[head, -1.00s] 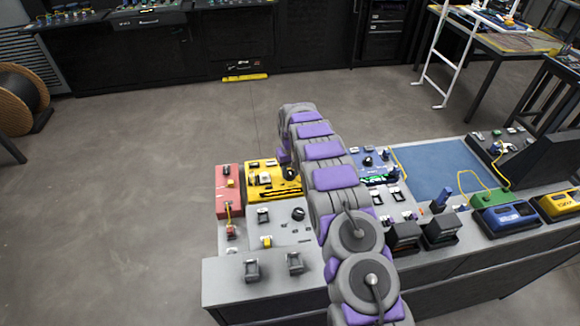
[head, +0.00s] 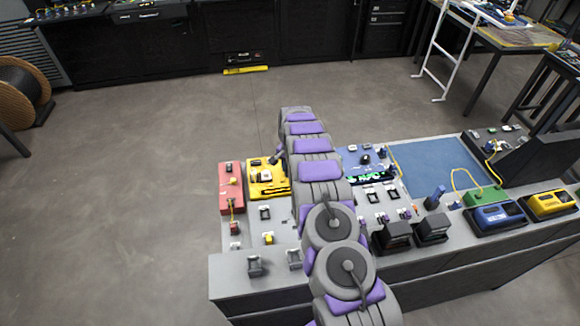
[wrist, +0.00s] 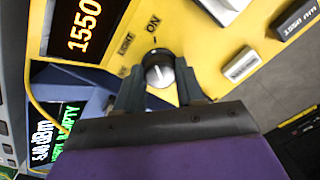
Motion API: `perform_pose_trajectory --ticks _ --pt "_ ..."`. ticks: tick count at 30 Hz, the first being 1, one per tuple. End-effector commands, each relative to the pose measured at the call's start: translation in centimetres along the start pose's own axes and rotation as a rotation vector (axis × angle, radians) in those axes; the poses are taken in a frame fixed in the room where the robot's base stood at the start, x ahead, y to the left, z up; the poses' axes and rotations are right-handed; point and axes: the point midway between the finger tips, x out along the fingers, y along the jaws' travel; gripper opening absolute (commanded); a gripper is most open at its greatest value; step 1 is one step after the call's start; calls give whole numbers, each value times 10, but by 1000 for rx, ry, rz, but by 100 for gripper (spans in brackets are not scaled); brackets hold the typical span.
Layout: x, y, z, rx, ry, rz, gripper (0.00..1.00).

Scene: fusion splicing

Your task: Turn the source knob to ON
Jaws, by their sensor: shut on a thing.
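The yellow source unit (head: 262,190) sits at the back left of the bench in the head view, partly behind my arm. In the wrist view its yellow panel (wrist: 205,55) fills the upper middle, with a lit "1550" display (wrist: 86,25). The source knob (wrist: 158,70) is dark with a pale face, and an "ON" label (wrist: 153,24) is printed above it. I cannot tell for sure which mark the knob points at. My gripper (wrist: 158,86) has one finger on each side of the knob and is shut on it. My arm mostly hides the gripper in the head view.
A red unit (head: 230,190) stands left of the yellow one. A blue panel unit (head: 366,158) with a green-lit display is to its right, and a blue mat (head: 435,167) lies beyond. A yellow cable (wrist: 42,115) runs beside the panel in the wrist view.

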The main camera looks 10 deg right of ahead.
Motion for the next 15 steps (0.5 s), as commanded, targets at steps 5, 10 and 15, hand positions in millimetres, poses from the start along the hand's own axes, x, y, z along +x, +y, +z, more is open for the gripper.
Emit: perform_pose_trajectory --ticks 5,10,15 --pt "-4 -3 -1 97 9 -7 7" --pt "-3 -2 -1 159 10 -7 7" --pt "-3 -2 -1 188 11 -8 7"
